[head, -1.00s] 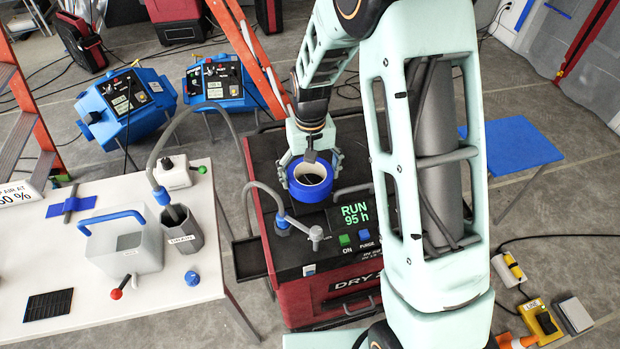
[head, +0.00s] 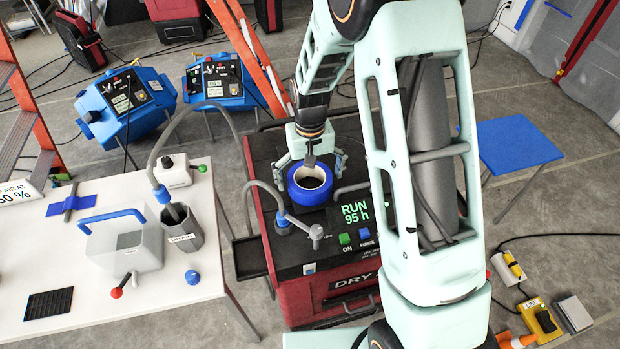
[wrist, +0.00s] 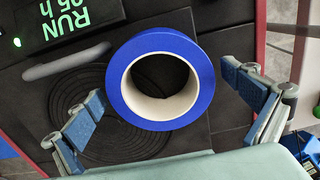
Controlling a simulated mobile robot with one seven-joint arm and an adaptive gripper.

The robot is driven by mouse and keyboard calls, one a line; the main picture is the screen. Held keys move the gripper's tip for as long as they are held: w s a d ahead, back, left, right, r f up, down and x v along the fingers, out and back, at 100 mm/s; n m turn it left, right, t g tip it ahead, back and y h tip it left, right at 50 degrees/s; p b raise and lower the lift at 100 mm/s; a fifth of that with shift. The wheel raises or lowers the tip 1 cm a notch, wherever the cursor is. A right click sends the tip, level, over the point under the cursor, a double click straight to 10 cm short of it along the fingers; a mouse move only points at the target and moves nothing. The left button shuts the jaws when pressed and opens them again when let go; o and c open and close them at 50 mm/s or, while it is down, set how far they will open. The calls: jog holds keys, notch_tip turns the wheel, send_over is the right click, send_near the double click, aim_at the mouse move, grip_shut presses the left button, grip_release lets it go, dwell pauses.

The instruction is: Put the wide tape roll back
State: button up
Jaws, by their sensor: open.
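The wide tape roll (head: 310,197) is a blue ring with a white core. It lies flat on the black top of the red drying machine, left of the green "RUN 95 h" display (head: 354,212). The roll also shows in the wrist view (wrist: 118,78), with its dark hole facing me. My gripper (head: 312,163) is open above the roll, its fingers spread to either side. In the wrist view both fingers are apart from the roll, with gaps between. The roll's far side is partly hidden by the gripper in the head view.
An orange ladder (head: 258,65) stands behind.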

aim_at(310, 188)
notch_tip(310, 188, up, 12)
jog(key=b, duration=0.1)
jog(key=shift+w+r, duration=0.1)
dwell(0.6)
